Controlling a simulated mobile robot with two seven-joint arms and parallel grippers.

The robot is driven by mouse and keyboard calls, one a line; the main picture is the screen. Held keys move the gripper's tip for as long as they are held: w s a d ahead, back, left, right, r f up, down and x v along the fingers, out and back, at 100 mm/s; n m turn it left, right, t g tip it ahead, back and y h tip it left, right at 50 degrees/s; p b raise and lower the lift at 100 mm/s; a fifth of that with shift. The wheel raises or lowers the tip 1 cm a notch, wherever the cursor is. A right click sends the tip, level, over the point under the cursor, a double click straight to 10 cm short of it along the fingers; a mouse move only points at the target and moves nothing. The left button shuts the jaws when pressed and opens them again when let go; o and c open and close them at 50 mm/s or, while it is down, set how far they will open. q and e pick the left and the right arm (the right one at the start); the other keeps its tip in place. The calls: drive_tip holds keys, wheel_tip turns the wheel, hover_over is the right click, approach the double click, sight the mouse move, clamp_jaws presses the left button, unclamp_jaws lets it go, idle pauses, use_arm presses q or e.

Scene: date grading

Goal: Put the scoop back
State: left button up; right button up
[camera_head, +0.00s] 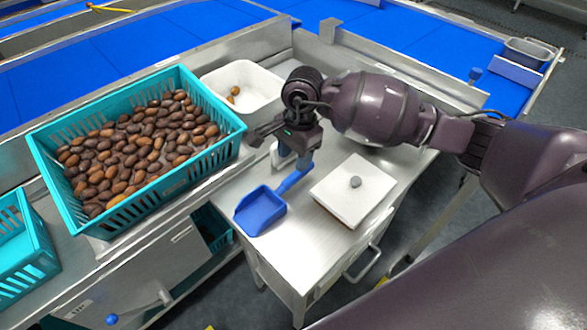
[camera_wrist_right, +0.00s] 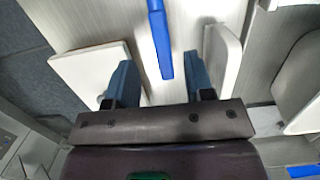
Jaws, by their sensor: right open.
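The blue scoop (camera_head: 260,211) lies on the steel table top, its pan toward the front left and its handle pointing back toward my right gripper (camera_head: 297,166). In the right wrist view my right gripper (camera_wrist_right: 160,78) is open, its two blue-grey fingers apart. My left gripper is not in view.
A white square lid with a grey knob (camera_head: 340,196) lies right of the scoop. A teal crate (camera_head: 143,217) full of dates stands left. Blue conveyor belts (camera_head: 110,55) run behind. The table's front edge is near the scoop.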

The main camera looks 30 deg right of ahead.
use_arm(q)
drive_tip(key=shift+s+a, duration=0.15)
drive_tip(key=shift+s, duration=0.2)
use_arm(e)
drive_tip(key=shift+w+d+r, duration=0.1)
drive_tip(key=shift+d+r, duration=0.05)
drive_tip(key=shift+r, duration=1)
drive_tip(key=shift+d+r, duration=0.15)
drive_tip(key=shift+r, duration=0.95)
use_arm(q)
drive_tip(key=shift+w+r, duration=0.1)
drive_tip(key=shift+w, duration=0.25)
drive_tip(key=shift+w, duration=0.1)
